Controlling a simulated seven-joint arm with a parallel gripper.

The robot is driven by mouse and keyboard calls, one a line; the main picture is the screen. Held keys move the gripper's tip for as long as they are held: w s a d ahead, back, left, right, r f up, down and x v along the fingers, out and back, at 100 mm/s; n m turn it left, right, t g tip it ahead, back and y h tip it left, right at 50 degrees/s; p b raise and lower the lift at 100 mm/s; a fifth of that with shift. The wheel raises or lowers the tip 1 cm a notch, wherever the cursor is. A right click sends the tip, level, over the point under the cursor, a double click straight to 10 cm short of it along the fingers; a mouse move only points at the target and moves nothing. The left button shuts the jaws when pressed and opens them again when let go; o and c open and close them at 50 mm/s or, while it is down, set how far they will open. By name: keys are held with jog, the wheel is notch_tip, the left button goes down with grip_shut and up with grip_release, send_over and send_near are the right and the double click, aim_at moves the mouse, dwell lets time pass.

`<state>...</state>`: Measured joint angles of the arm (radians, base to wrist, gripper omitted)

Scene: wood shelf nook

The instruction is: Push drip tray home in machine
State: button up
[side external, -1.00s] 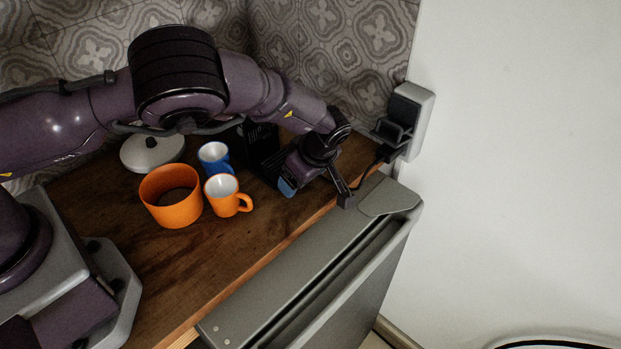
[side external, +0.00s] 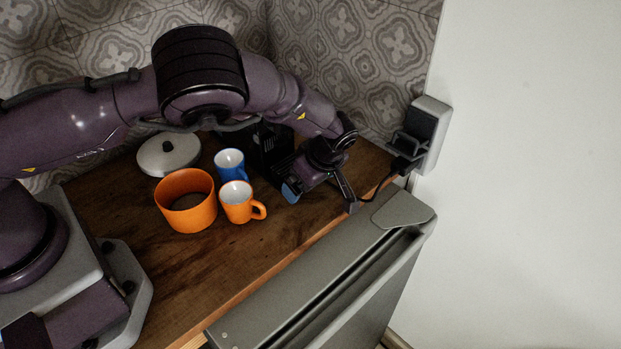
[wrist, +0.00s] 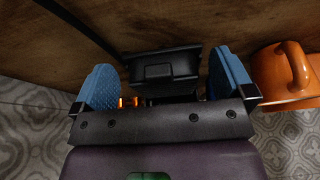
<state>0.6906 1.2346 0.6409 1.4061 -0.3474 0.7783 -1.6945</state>
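The black coffee machine (side external: 268,147) stands against the back wall, partly hidden behind my arm. My gripper (side external: 320,198) is low over the counter in front of it, with its fingers spread apart. In the wrist view, my gripper (wrist: 164,80) has two blue-padded fingers wide apart. A black boxy part, seemingly the drip tray (wrist: 160,71), shows between and beyond them, with a gap on each side. I cannot tell whether the gripper touches it. The tray is hidden in the side view, so how far in it sits cannot be told.
An orange mug (side external: 237,203), a blue mug (side external: 229,163), a large orange pot (side external: 187,212) and a white lid (side external: 168,154) stand left of my gripper. A dark cord (side external: 384,183) runs to a wall box (side external: 431,133). The wooden counter's front (side external: 245,255) is clear.

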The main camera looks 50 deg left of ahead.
jog(key=v, duration=1.3)
jog(key=s+a+r+m+t+h, duration=0.1)
jog(key=s+a+r+m+t, duration=0.1)
jog(key=s+a+r+m, duration=0.2)
jog(key=s+a+r+m+t+h, duration=0.1)
jog(key=s+a+r+m+h, duration=0.1)
jog(key=s+r+m, duration=0.6)
jog(key=s+a+r+m+t+h, duration=0.1)
jog(key=s+a+r+m+t, duration=0.1)
jog(key=s+a+r+m, duration=0.3)
jog(key=s+r+m, duration=0.1)
jog(key=s+r, duration=0.3)
jog(key=s, duration=0.5)
jog(key=shift+s+a+r+t, duration=0.2)
jog(key=shift+a+r+t, duration=0.05)
jog(key=shift+a+t, duration=0.1)
